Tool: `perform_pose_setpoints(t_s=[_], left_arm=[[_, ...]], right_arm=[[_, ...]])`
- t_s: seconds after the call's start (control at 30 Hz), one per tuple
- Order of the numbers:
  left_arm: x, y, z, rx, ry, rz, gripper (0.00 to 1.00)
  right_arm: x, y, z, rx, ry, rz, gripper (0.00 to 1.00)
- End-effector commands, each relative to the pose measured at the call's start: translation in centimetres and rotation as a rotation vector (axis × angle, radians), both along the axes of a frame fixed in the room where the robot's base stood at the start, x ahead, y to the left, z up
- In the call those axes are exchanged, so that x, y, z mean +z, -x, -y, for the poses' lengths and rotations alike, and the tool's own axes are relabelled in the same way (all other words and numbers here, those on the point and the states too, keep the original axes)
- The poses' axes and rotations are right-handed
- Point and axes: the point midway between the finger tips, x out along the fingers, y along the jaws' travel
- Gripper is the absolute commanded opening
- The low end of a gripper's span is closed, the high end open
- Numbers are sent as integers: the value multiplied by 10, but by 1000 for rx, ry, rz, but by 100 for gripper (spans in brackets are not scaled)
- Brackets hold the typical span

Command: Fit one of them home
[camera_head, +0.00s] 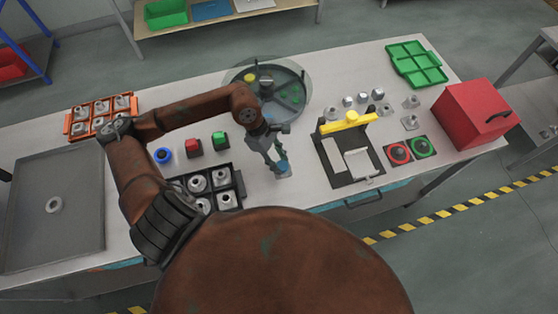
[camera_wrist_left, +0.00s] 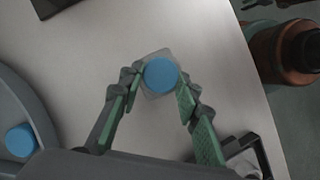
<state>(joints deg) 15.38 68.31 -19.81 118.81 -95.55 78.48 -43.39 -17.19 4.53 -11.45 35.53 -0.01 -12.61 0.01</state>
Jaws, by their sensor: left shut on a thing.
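My left gripper (camera_head: 277,160) is near the middle of the table, pointing down. It is shut on a blue-topped piece (camera_head: 284,169). In the left wrist view, the piece's round blue top (camera_wrist_left: 161,74) sits between the two green-padded fingers, with a pale square-cornered shape under it. I cannot tell whether the piece touches the table. A round grey tank (camera_head: 303,108) lies just behind the gripper, with green and yellow parts in it. Another blue round part (camera_wrist_left: 20,141) shows at the left of the wrist view. My right gripper is not in view.
A black fixture with a yellow bar (camera_head: 347,122) stands to the right. A black tray (camera_head: 238,178) of metal parts, red (camera_head: 193,146) and green (camera_head: 219,140) blocks lie left. Orange (camera_head: 66,124) and green (camera_head: 416,63) trays and a red box (camera_head: 476,114) stand farther out.

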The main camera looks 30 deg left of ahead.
Motion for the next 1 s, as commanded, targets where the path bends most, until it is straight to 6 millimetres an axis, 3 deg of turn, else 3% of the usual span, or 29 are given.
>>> perform_pose_setpoints(t_s=[1.0], left_arm=[[-1, 0, 0, 0, 0, 0, 21]], right_arm=[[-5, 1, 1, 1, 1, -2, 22]])
